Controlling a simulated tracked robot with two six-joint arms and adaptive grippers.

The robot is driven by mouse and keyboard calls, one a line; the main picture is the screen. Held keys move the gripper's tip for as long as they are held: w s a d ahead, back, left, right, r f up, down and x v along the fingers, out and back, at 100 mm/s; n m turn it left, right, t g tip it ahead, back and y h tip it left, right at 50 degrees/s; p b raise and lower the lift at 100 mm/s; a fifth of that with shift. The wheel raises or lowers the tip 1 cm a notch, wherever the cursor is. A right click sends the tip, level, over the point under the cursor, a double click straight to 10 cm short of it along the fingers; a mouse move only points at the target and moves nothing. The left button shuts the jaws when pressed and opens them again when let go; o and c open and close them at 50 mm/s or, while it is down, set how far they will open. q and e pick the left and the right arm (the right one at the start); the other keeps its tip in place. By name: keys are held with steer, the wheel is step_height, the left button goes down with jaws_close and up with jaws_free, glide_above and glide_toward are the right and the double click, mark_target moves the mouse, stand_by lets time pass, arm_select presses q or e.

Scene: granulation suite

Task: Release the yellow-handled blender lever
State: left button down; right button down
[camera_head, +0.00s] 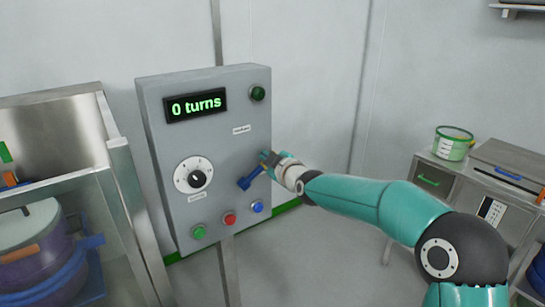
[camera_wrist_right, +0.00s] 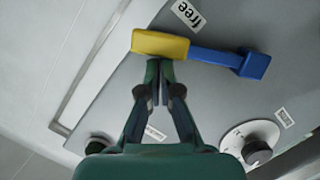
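The blender lever shows in the right wrist view with a yellow handle (camera_wrist_right: 160,44) and a blue arm (camera_wrist_right: 225,60), lying across the grey panel near a label reading "free" (camera_wrist_right: 188,14). In the head view the blue part of the lever (camera_head: 248,181) shows at the panel's right side; its yellow handle is mostly hidden by my right gripper (camera_head: 268,160). In the right wrist view my right gripper (camera_wrist_right: 158,80) has its fingers together, with the tips right at the handle's edge. Nothing shows between them. Whether they touch the handle is unclear. My left gripper is out of view.
The control panel (camera_head: 160,130) has a display reading "0 turns" (camera_head: 196,105), a dial (camera_head: 194,175), and green, red and blue buttons below. A metal-framed unit with a drum (camera_head: 35,240) stands left. A cabinet with a green-rimmed container (camera_head: 453,146) stands right.

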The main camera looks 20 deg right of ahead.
mark_target(255, 142)
steer(key=r+p, duration=0.1)
steer(key=a+r+p, duration=0.1)
steer(key=p, duration=0.1)
steer(key=a+r+p, duration=0.1)
steer(key=r, duration=0.1)
steer(key=shift+s+r+p, duration=0.1)
steer(key=shift+s+p, duration=0.2)
steer(key=shift+s+d+f+b, duration=0.2)
steer(key=shift+s+f+b, duration=0.2)
steer(key=shift+s+b, duration=0.45)
steer(key=s+d+r+b, duration=0.1)
steer(key=s+r, duration=0.1)
steer(key=s, duration=0.6)
steer(key=shift+b, duration=0.35)
steer(key=shift+d, duration=0.1)
